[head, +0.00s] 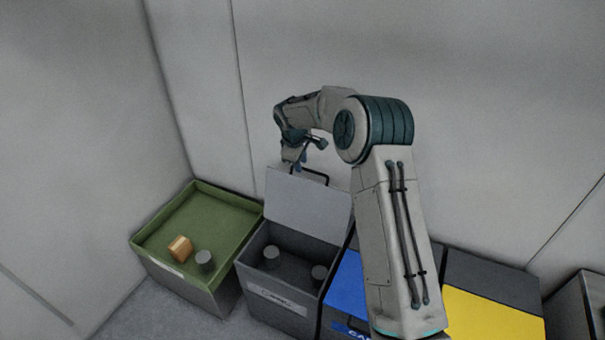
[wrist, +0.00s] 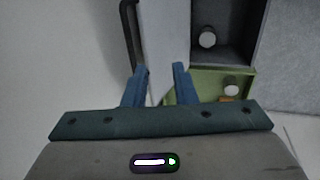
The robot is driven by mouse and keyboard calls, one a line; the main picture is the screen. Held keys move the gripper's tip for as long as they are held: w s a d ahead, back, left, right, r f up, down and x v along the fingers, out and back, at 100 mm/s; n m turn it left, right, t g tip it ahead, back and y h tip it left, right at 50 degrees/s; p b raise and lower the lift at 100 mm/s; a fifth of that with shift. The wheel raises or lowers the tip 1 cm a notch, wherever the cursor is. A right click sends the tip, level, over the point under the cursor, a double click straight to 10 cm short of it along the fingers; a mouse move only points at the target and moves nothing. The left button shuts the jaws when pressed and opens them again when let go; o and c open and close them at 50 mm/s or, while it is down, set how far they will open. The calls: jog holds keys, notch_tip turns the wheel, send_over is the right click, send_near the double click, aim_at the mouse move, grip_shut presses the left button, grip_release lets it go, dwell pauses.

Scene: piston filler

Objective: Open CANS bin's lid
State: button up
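The grey bin (head: 285,290) in the middle has a front label that I cannot read surely; it may say CANS. Its pale grey lid (head: 305,208) stands raised, nearly upright against the back wall, with a dark bar handle (head: 312,174) near its top edge. The lid (wrist: 168,22) and handle (wrist: 130,35) also show in the wrist view.
A green-topped bin (head: 190,225) at left carries a wooden block (head: 180,248) and a grey can (head: 204,261). A blue-lidded bin (head: 347,290) and a yellow-lidded bin (head: 490,317) stand at right, partly behind my arm. The wall is close behind.

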jog(key=shift+v, duration=1.6)
